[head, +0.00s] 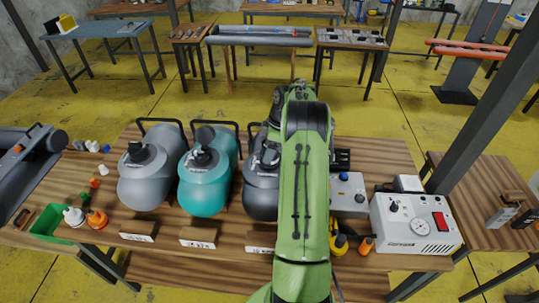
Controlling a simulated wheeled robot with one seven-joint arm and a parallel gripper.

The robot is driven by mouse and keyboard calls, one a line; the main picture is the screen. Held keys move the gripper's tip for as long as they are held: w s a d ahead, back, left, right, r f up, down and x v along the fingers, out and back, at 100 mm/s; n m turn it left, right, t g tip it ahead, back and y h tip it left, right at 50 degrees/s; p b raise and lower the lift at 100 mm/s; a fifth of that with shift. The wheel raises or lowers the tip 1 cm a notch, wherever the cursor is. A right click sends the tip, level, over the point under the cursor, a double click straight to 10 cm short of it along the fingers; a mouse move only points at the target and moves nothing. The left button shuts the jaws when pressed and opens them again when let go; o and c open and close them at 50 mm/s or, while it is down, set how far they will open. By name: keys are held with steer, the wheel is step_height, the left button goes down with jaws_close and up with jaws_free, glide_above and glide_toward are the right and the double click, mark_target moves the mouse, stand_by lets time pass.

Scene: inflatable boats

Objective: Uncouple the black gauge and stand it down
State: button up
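A dark round piece that looks like the black gauge (206,134) stands on the valve of the teal tank (203,190). Whether it is coupled there is too small to tell. A grey tank (145,180) with a black valve stands to the left. A dark grey tank (260,193) stands to the right, partly hidden by my green arm. My arm reaches forward and bends down over the dark grey tank. My gripper (272,135) is mostly hidden near that tank's top, right of the teal tank; its fingers cannot be made out.
The wooden table (215,237) has free strips around the small label signs. A green tray (48,222), orange and white fittings stand at left. A grey control box (347,193) and a white pump with a dial (415,225) stand at right. A dark post rises behind the pump.

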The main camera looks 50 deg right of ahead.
steer(key=shift+r, duration=0.4)
stand_by(0.4)
step_height(320, 180, up, 3)
steer(key=shift+f+p, duration=0.2)
steer(key=shift+p, duration=0.95)
steer(key=shift+r, duration=0.85)
